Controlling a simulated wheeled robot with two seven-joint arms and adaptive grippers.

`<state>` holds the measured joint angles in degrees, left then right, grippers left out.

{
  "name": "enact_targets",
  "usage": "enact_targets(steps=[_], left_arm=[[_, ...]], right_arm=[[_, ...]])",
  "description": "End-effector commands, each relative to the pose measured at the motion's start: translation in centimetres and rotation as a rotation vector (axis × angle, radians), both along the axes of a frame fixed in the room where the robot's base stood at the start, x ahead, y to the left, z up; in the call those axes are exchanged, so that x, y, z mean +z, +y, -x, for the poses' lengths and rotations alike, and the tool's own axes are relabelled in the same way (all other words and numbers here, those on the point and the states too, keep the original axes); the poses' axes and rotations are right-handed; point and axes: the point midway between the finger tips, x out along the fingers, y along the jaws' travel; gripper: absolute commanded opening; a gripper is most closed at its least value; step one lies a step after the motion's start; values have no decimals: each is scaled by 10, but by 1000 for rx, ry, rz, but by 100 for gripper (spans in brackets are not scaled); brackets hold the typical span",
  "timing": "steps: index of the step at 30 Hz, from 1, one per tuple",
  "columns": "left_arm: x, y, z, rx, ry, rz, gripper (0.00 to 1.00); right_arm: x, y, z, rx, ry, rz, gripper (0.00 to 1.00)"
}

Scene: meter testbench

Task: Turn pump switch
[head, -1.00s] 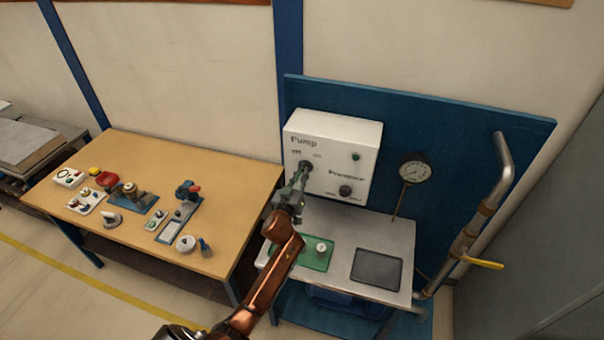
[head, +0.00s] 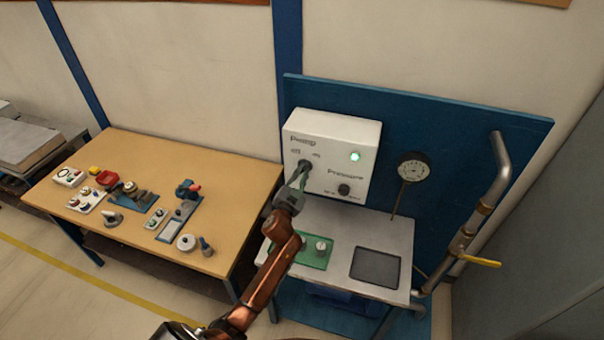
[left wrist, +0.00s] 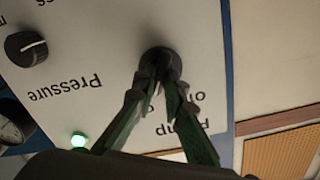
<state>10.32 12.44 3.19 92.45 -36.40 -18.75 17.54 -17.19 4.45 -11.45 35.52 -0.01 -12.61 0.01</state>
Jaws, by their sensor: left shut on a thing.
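The white control box (head: 332,137) stands against the blue panel and carries the pump switch (head: 305,166), a dark round knob under the Pump label. My left gripper (head: 299,180) reaches up to the switch and is shut on it. In the left wrist view the fingertips (left wrist: 158,80) close on the dark pump switch (left wrist: 160,63), hiding part of it. The round lamp (head: 355,157) on the box is lit green; it also glows in the left wrist view (left wrist: 78,141). My right gripper is not in view.
The pressure knob (head: 344,189) sits lower right on the box. A gauge (head: 413,169) and a pipe with a yellow-handled valve (head: 483,262) stand to the right. Below is a metal bench with a green plate (head: 312,259). A wooden table (head: 130,236) with several parts is left.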

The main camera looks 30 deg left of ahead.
Motion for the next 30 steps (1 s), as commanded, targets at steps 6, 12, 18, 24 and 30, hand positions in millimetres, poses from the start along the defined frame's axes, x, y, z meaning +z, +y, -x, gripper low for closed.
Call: enact_targets(steps=[6,12,18,24,30], left_arm=[[0,0,0,-1,5,-24,0],[1,0,0,-1,5,-25,0],[1,0,0,-1,5,-25,16],[0,0,0,-1,5,-24,28],[0,0,0,-1,5,-23,28]], right_arm=[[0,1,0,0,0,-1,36],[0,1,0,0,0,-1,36],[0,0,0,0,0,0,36],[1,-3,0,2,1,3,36],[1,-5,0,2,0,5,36]])
